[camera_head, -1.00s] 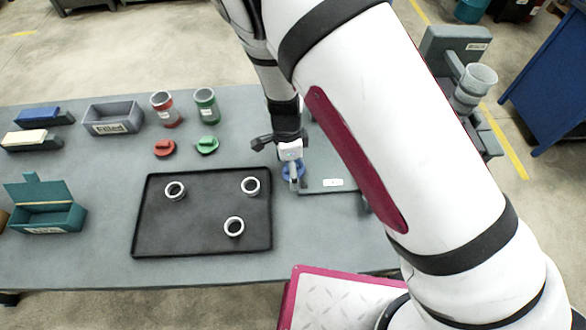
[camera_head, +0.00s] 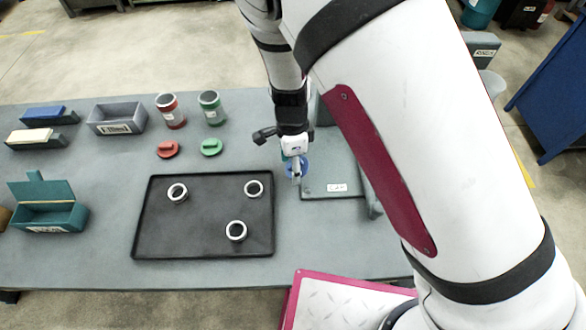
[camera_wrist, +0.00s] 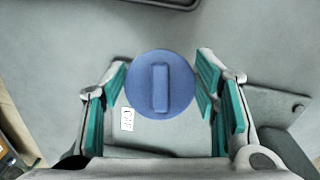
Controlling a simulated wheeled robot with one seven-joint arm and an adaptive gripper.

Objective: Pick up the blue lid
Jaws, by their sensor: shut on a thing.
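The blue lid (camera_wrist: 160,84) is a round disc with a raised bar handle on top. In the wrist view it sits between the teal finger pads of my gripper (camera_wrist: 162,88), one pad at each side of its rim. My gripper is shut on it. In the head view my gripper (camera_head: 296,172) points down at the blue lid (camera_head: 303,164), which is partly covered by the fingers, just left of the grey plate. I cannot tell whether the lid touches the table or is slightly raised.
A black tray (camera_head: 205,240) with three light rings lies left of my gripper. A red lid (camera_head: 168,150) and a green lid (camera_head: 211,147) lie near red (camera_head: 171,113) and green (camera_head: 210,110) containers. A grey plate with a label (camera_head: 325,180) lies right.

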